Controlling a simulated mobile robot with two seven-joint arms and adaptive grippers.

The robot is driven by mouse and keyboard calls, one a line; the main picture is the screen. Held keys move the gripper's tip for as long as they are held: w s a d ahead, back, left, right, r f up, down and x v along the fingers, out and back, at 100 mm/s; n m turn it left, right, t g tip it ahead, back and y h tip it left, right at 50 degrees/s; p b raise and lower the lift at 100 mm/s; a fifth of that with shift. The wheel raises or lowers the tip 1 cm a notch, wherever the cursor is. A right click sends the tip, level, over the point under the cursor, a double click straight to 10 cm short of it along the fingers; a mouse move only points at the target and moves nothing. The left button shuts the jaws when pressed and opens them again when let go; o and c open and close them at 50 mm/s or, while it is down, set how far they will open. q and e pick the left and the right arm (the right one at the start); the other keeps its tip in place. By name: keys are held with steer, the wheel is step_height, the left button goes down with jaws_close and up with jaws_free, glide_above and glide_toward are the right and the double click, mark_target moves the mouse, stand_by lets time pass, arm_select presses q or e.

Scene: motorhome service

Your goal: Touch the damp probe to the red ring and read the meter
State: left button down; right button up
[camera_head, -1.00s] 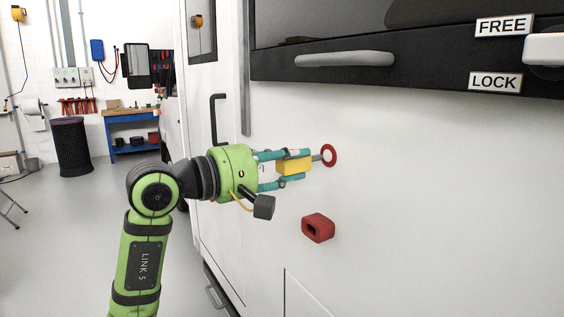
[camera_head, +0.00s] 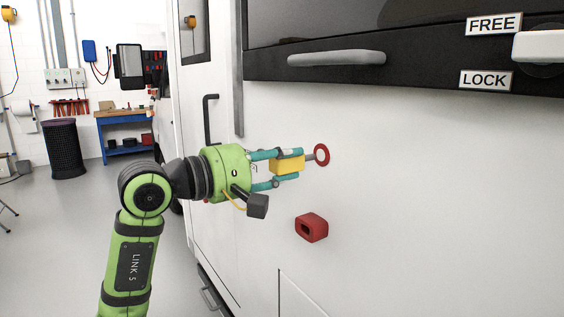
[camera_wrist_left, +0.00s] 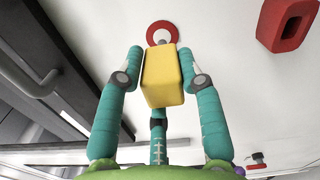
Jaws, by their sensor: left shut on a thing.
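My left gripper (camera_head: 288,163) is shut on the yellow damp probe (camera_head: 287,166), a small block with a short grey tip. The probe also shows between the teal fingers in the left wrist view (camera_wrist_left: 161,78). The red ring (camera_head: 328,156) is on the white motorhome wall, just right of the tip. In the left wrist view the ring (camera_wrist_left: 163,24) is just beyond the tip. The tip appears at the ring's near edge; I cannot tell whether it touches. No meter reading is visible. My right gripper is not in view.
A red hollow holder (camera_head: 318,228) sticks out of the wall below the ring. A grey handle (camera_head: 336,59) and FREE (camera_head: 493,25) and LOCK (camera_head: 485,80) labels are above. A black grab handle (camera_head: 208,118) is left. The wall right of the ring is bare.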

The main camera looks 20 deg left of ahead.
arm_select(q)
steer(key=shift+w+d, duration=0.1)
steer(key=shift+w, duration=0.05)
stand_by(0.6)
steer(key=shift+w+d, duration=0.3)
steer(key=shift+w, duration=0.1)
stand_by(0.8)
steer(key=shift+s+a+f+b, duration=0.1)
steer(key=shift+s+a+b, duration=0.3)
steer(key=b+v, duration=0.2)
steer(key=v, duration=0.3)
steer(key=shift+s, duration=0.1)
steer(key=shift+b+v, duration=0.5)
steer(key=shift+v, duration=0.5)
steer(key=shift+d, duration=0.1)
